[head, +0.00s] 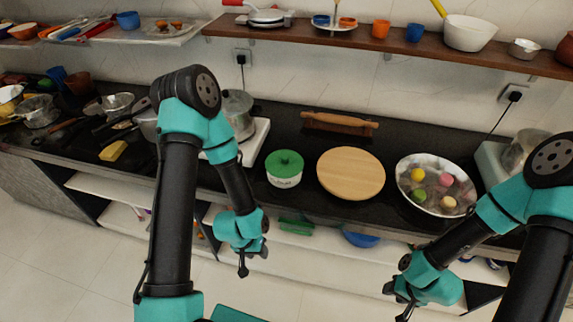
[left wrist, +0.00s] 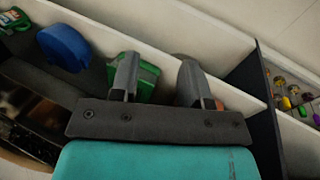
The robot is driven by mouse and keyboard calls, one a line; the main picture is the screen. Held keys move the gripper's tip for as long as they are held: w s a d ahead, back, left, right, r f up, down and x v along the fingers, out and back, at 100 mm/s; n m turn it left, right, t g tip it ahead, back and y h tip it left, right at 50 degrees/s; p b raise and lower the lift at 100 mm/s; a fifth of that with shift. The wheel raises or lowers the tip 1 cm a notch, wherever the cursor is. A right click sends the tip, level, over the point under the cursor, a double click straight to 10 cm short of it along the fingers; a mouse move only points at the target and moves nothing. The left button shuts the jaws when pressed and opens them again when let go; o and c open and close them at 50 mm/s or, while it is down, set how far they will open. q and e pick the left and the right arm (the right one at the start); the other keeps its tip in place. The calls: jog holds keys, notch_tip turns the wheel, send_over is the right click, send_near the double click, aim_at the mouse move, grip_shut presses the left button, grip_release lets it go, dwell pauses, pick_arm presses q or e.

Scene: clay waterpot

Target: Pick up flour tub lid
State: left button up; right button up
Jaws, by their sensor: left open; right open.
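The flour tub (head: 285,178) is a white tub with a green lid (head: 285,160) and a round knob on top. It stands on the black counter, left of the round wooden board, and the lid sits on it. My left gripper (head: 243,270) is open and empty in front of the counter's edge, lower and to the left of the tub. In the left wrist view its two fingers (left wrist: 158,85) are apart over the lower shelf, and the tub is not seen there. My right gripper (head: 402,303) is open and low at the right, away from the tub.
A round wooden board (head: 351,173) and a steel bowl (head: 436,184) with coloured balls lie right of the tub. A rolling pin (head: 340,123) lies behind. A pot (head: 238,112) stands at the back left. The lower shelf holds a green item (head: 297,227) and a blue bowl (head: 361,239).

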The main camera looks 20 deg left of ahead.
pick_arm(q)
jog(key=o, duration=1.1)
jog(key=shift+c, duration=0.2)
